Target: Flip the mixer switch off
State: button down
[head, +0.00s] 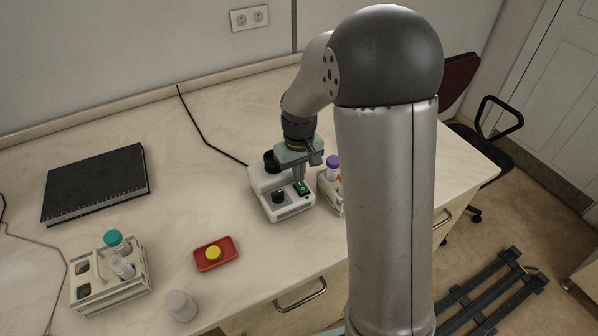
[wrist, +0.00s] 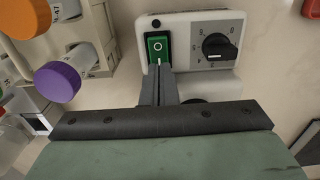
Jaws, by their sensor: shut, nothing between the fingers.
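The white mixer (head: 281,190) stands on the bench under my gripper in the head view. In the wrist view the mixer (wrist: 188,22) fills the top middle, with a green rocker switch (wrist: 158,46) on its left and a black numbered dial (wrist: 218,46) on its right. The fingers hide the switch's lower edge. My gripper also shows in the head view (head: 300,182).
A rack with purple- and orange-capped tubes (wrist: 62,80) stands close to the mixer's left in the wrist view. In the head view, a red tray (head: 229,258), another tube rack (head: 92,302) and a black notebook (head: 95,184) lie left. Bench between is clear.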

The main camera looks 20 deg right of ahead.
jog(key=shift+f, duration=0.5)
jog(key=shift+f+b, duration=0.35)
jog(key=shift+b, duration=0.1)
jog(key=shift+r, duration=0.2)
